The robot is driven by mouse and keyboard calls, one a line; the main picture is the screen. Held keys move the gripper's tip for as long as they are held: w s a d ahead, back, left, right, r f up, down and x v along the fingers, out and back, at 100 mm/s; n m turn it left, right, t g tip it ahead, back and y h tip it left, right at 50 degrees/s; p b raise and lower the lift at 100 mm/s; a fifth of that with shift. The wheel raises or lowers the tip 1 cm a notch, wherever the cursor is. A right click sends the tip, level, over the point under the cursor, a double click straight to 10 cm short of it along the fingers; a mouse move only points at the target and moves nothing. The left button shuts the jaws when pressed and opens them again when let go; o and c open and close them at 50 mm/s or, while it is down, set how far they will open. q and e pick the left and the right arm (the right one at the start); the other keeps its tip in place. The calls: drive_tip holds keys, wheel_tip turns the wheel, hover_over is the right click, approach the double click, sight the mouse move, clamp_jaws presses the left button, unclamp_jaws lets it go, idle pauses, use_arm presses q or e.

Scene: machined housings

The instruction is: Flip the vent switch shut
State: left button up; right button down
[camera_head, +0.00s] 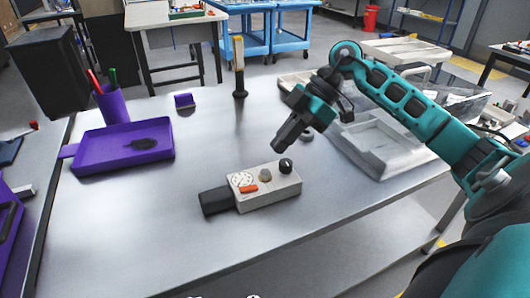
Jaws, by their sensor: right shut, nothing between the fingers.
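A white box-shaped housing (270,197) lies on the grey metal table, with a black cylindrical end (216,200) at its left. On its top face are a round printed dial (241,179), an orange switch lever (249,188), a grey knob (265,175) and a black knob (286,165). The orange lever seems to be the vent switch; I cannot read its label or tell its setting. My right gripper (279,147) is shut and empty. It points down and left, above and behind the housing near the black knob, apart from it. My left gripper is not in view.
A purple tray (80,163) with a dark object stands at the left, with a purple pen cup (112,104) behind it. A grey open tray (380,165) lies right, under my arm. The table front is clear.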

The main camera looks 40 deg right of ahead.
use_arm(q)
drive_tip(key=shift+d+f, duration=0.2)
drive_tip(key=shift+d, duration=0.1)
use_arm(e)
drive_tip(key=d+r, duration=0.2)
drive_tip(key=d, duration=0.1)
drive_tip(key=s+d+r, duration=0.1)
drive_tip(key=shift+d, duration=0.3)
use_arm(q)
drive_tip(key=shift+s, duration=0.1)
use_arm(e)
drive_tip(key=shift+s, duration=0.1)
